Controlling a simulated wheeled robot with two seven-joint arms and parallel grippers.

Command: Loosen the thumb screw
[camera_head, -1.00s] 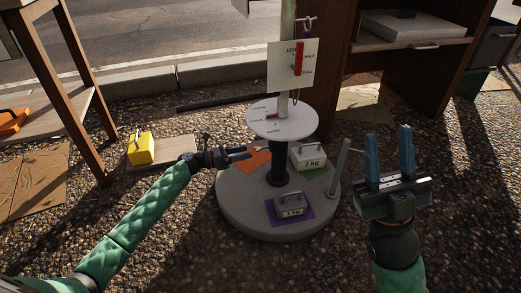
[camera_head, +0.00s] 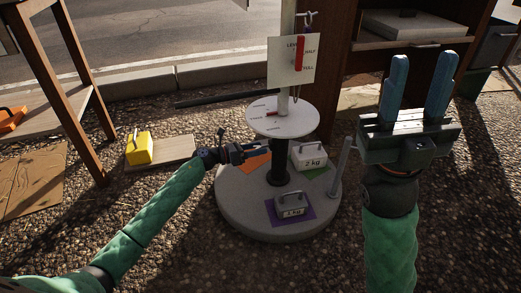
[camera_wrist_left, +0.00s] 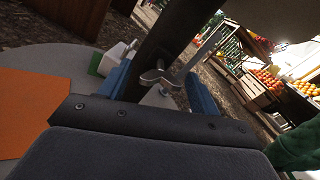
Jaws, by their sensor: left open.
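A metal thumb screw (camera_wrist_left: 158,77) with wing-like ends sits on the dark post in the left wrist view. It shows between the two blue fingers of my left gripper (camera_wrist_left: 157,72), which is open, with a finger on either side. I cannot tell whether the fingers touch it. In the head view my left gripper (camera_head: 264,152) is beside the dark post (camera_head: 278,165), below the round white dial plate (camera_head: 283,128); the screw is too small to make out there. My right gripper (camera_head: 418,90) is open and empty, raised at the right.
The round grey base (camera_head: 240,215) bears a 2 kg weight (camera_head: 308,157), another weight (camera_head: 291,208) and a short upright rod (camera_head: 340,165). A dark bar (camera_head: 225,99) sticks out left. A yellow weight (camera_head: 139,149) lies on a board at left.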

